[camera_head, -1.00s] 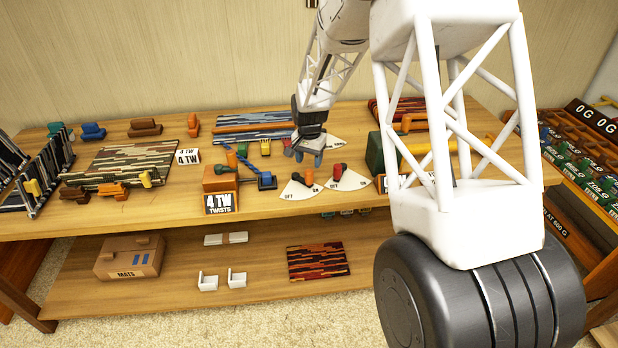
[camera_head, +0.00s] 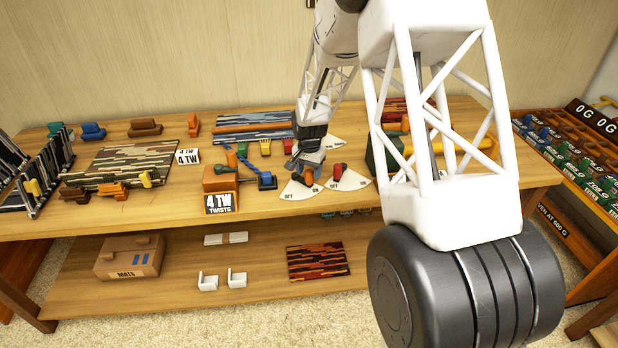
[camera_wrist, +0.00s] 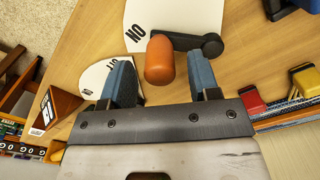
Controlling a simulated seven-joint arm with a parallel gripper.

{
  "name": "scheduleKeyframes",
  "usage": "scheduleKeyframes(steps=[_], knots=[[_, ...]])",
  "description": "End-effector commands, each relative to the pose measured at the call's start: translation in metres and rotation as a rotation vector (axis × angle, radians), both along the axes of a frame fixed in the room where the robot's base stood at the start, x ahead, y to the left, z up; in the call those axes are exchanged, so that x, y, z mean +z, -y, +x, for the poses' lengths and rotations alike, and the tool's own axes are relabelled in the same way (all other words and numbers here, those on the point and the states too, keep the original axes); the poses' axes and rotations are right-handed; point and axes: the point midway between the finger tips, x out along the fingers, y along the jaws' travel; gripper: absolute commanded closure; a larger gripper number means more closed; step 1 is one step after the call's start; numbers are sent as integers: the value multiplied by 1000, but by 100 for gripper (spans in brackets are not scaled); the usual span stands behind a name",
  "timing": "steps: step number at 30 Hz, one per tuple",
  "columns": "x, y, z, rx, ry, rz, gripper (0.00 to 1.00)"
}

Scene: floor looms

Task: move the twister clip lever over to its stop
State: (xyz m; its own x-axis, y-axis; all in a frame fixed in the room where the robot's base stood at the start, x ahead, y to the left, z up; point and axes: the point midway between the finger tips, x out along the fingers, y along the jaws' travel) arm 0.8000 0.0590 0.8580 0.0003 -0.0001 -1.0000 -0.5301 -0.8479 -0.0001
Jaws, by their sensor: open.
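An orange-knobbed lever (camera_head: 308,177) stands on a white fan-shaped plate (camera_head: 293,191) marked OFF and ON, beside the twister. The wrist view shows the orange knob (camera_wrist: 160,58) on a black arm (camera_wrist: 205,44), close to the ON mark. My gripper (camera_head: 307,167) is open above the lever. In the wrist view its blue fingers (camera_wrist: 162,80) stand on either side of the knob, with gaps showing. Nothing is held. I cannot tell which part is called the clip lever.
A red-knobbed lever (camera_head: 338,170) on a similar plate (camera_head: 350,182) stands close to the right. A dark blue clip (camera_head: 265,181) lies to the left. Red, yellow and green blocks stand behind, near a blue striped mat (camera_head: 230,126). A green block stands further right.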

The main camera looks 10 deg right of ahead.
Motion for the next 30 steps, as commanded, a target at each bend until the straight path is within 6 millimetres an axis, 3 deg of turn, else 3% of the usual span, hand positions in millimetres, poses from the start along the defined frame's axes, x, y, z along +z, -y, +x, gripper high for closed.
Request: scheduleKeyframes(steps=[9,21,30], knots=[[-27,0,0,0,-1,0,44],[-30,0,0,0,0,0,46],[-30,0,0,0,0,0,92]])
